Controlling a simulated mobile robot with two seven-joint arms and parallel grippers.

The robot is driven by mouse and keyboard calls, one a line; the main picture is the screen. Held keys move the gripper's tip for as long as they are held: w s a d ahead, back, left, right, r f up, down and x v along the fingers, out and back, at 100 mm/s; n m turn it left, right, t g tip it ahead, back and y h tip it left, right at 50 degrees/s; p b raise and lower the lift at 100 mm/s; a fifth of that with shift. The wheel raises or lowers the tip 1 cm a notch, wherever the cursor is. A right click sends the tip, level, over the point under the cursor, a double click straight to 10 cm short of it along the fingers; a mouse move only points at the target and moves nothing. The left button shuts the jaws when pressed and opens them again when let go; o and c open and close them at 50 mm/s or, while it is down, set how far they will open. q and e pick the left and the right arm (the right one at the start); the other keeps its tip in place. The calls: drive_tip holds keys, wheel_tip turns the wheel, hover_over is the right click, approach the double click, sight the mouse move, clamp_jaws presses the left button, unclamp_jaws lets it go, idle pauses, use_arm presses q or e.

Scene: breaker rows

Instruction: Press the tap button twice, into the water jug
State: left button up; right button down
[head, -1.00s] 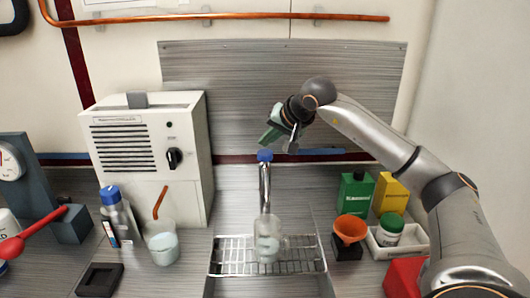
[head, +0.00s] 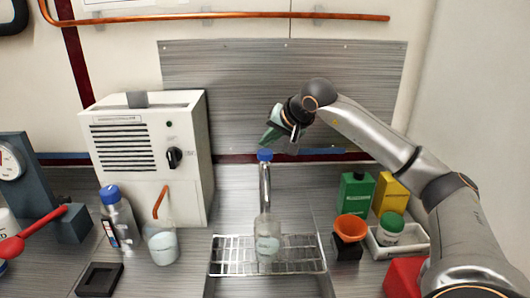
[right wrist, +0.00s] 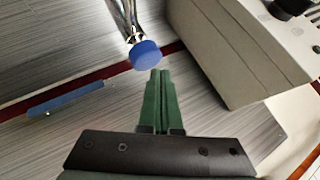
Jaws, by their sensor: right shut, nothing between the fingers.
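The tap (head: 265,185) is a slim metal column with a round blue button (head: 265,155) on top. The blue button also shows in the right wrist view (right wrist: 145,54), just beyond my fingertips. The water jug (head: 267,238) is clear and stands on the wire drip rack (head: 225,258) under the tap. My right gripper (head: 268,138) is shut and empty, with its green fingers above the blue button; a small gap seems to separate them. In the right wrist view the fingers (right wrist: 156,75) are together. My left gripper is not in view.
A white vented box (head: 200,150) with a black knob stands left of the tap. A glass beaker (head: 162,243) and a blue-capped bottle (head: 120,220) stand before it. An orange funnel (head: 351,228), green bottle (head: 355,192) and white tray (head: 408,250) are on the right.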

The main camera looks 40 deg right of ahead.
sight(267, 154)
drive_tip(key=shift+f, duration=0.25)
drive_tip(key=shift+f+b, duration=0.75)
drive_tip(key=shift+f, duration=0.3)
idle(0.8)
idle(0.3)
drive_tip(key=shift+r+p, duration=1.35)
drive_tip(key=shift+r, duration=0.05)
wheel_tip(267, 154, up, 5)
drive_tip(key=p, duration=0.5)
drive_tip(key=shift+r, duration=0.1)
